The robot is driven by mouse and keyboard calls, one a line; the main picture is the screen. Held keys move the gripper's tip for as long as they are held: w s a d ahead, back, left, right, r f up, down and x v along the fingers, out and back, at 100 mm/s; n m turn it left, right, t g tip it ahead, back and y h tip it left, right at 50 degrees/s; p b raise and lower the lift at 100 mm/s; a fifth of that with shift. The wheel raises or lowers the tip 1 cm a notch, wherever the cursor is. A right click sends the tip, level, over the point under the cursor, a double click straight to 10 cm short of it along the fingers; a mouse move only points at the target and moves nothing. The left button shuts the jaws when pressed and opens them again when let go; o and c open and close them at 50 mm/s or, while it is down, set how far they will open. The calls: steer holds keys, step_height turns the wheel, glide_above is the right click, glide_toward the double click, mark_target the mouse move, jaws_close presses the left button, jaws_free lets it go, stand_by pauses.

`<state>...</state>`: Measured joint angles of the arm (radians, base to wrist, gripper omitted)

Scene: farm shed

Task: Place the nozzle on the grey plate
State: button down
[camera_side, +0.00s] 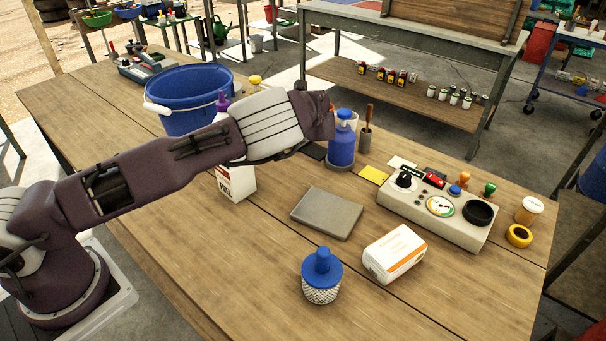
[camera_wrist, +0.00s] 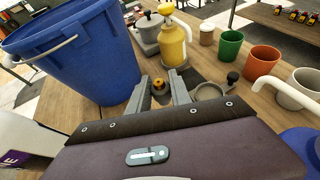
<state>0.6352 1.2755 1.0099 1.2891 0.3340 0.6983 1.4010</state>
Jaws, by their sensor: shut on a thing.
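The grey plate (camera_side: 327,212) lies flat and bare on the wooden table in the side view, in front of the blue pump bottle. My gripper (camera_wrist: 160,93) shows in the wrist view with a small yellow-and-black piece, apparently the nozzle (camera_wrist: 159,86), between its fingers. In the side view the end of my arm is above and behind the plate, and its fingers and the held piece are hidden. The plate does not show in the wrist view.
A blue bucket (camera_side: 188,98) and a blue pump bottle (camera_side: 342,143) stand near my arm. A control box (camera_side: 437,210), a white carton (camera_side: 394,254) and a blue-topped knurled piece (camera_side: 322,277) surround the plate. A yellow sprayer (camera_wrist: 173,44) and cups stand ahead in the wrist view.

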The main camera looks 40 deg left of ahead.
steer(key=s+d+m+t+h, duration=0.1)
steer(key=s+d+m+t, duration=0.15)
steer(key=d, duration=1.15)
steer(key=r, duration=0.2)
glide_above(328, 209)
steer(key=shift+m+t+h, duration=0.4)
steer(key=shift+m+t, duration=0.05)
step_height(328, 209, down, 10)
steer(key=shift+f, duration=0.1)
steer(key=c, duration=1.2)
jaws_free()
